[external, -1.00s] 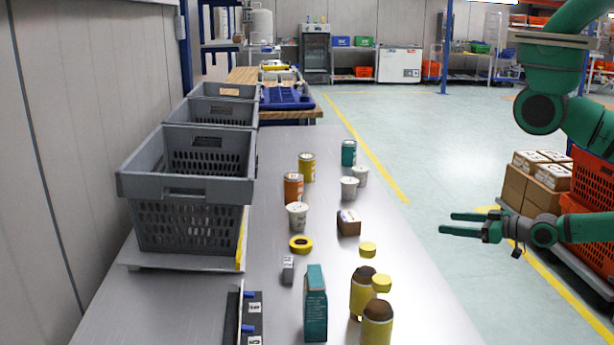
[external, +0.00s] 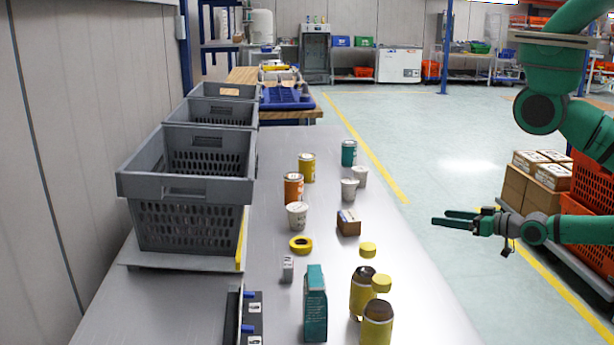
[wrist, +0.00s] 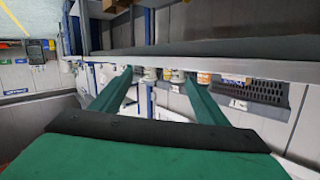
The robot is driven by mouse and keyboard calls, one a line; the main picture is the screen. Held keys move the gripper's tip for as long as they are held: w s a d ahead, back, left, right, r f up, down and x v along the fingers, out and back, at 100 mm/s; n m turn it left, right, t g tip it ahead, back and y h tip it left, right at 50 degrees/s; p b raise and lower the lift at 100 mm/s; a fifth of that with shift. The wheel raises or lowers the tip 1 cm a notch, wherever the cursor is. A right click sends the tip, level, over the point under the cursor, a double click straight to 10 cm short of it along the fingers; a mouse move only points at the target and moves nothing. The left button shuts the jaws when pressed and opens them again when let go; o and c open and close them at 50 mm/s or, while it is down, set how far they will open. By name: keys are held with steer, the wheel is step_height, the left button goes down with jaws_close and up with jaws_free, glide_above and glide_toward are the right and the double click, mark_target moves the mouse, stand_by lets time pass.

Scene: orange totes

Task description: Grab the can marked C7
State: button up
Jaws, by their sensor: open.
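Three cans stand upright on the metal table (external: 400,275) in the external view: an orange can (external: 293,188), a yellow can (external: 307,168) behind it, and a teal can (external: 348,153) at the far right. Their markings are too small to read, so I cannot tell which is C7. My gripper (external: 440,217) is open and empty, off the table's right side and pointing left towards it. In the wrist view my two green fingers (wrist: 158,76) are spread apart, with the table edge and several small items beyond them.
White cups (external: 297,215), a small box (external: 348,222), a tape roll (external: 301,244), a teal carton (external: 315,305) and brown-and-yellow bottles (external: 377,322) share the table. A grey crate (external: 185,190) stands at the left. Orange totes (external: 590,185) are at the right.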

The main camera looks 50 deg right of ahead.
steer(key=w+d+r+m+t+h, duration=0.1)
steer(key=w+d+r+m+h, duration=0.1)
steer(key=w+d+r+m, duration=0.45)
steer(key=w+d+r+m+t+h, duration=0.1)
steer(key=w+d+r+m, duration=0.3)
steer(key=w+d+m, duration=0.55)
steer(key=w+d+r+m+t+h, duration=0.1)
steer(key=w+d+r+m+h, duration=0.1)
steer(key=w+d+r+m, duration=0.6)
steer(key=m+g+y, duration=0.3)
steer(key=g+y, duration=0.4)
steer(key=y, duration=0.6)
glide_toward(307, 160)
steer(key=w+d, duration=0.2)
steer(key=d, duration=0.1)
steer(key=x, duration=0.7)
steer(key=f+x, duration=0.1)
steer(key=x, duration=0.3)
steer(key=shift+s+a, duration=0.15)
steer(key=shift+s, duration=0.25)
steer(key=shift+r, duration=0.1)
steer(key=c, duration=1.4)
